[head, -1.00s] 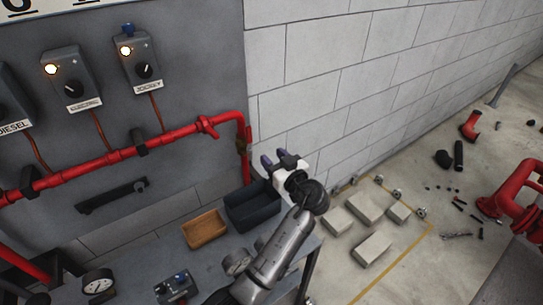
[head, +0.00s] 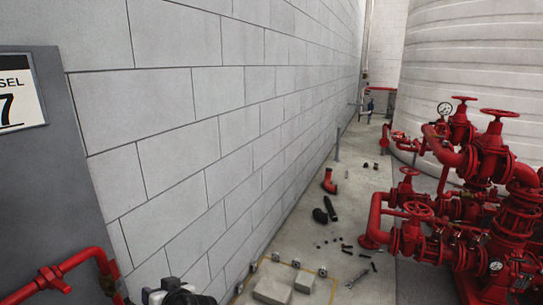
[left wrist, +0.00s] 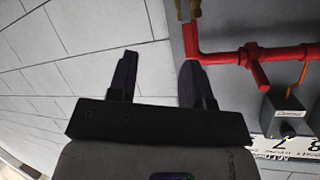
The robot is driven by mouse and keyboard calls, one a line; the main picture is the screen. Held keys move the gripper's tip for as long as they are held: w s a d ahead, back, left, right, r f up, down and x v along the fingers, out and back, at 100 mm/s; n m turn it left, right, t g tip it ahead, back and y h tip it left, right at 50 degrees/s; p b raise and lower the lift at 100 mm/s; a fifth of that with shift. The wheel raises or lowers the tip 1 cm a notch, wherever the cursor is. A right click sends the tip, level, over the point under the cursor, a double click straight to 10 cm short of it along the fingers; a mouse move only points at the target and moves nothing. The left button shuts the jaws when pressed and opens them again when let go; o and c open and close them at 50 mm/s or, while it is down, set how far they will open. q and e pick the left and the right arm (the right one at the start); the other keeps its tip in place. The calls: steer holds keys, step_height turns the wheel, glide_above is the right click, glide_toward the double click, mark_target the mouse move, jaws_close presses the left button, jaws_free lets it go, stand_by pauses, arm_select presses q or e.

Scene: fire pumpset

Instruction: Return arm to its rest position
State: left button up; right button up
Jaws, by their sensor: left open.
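My left gripper (left wrist: 157,78) is open in the left wrist view, with its two dark fingers apart and nothing between them. Past the fingers is the pale block wall (left wrist: 95,30) and the edge of the grey panel. In the head view only part of my left wrist shows at the bottom left edge, in front of the wall; the fingers are hard to make out there. My right gripper is not in view.
A red pipe (left wrist: 255,55) and a switch box (left wrist: 285,112) are near the fingers' right side in the left wrist view. Red pumps and valves (head: 490,160) stand at the right. Loose fittings and pale blocks (head: 272,290) lie on the floor.

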arm_select(q)
step_height(320, 180, up, 3)
steer(key=s+d+m+t+h, duration=0.2)
steer(key=h, duration=0.2)
steer(key=s+d+f+m+h, duration=0.2)
steer(key=s+f+h, duration=0.1)
steer(key=s, duration=0.3)
steer(key=s+d+f+m+h, duration=0.3)
steer(key=s+f, duration=0.1)
steer(key=s, duration=0.2)
steer(key=s+a+f+g+h, duration=0.1)
steer(key=s+f+g, duration=0.2)
steer(key=s+f, duration=0.8)
steer(key=s+a+f+g, duration=0.1)
steer(key=s+f+g, duration=0.2)
steer(key=s+f, duration=0.9)
steer(key=s+r+p, duration=0.2)
steer(key=r+p, duration=1.7)
steer(key=r, duration=0.2)
steer(key=s+r+p, duration=0.2)
steer(key=r+p, duration=1.8)
steer(key=r, duration=0.1)
steer(key=shift+s+d+m+g, duration=0.25)
steer(key=shift+m+g, duration=0.05)
steer(key=shift+m, duration=0.1)
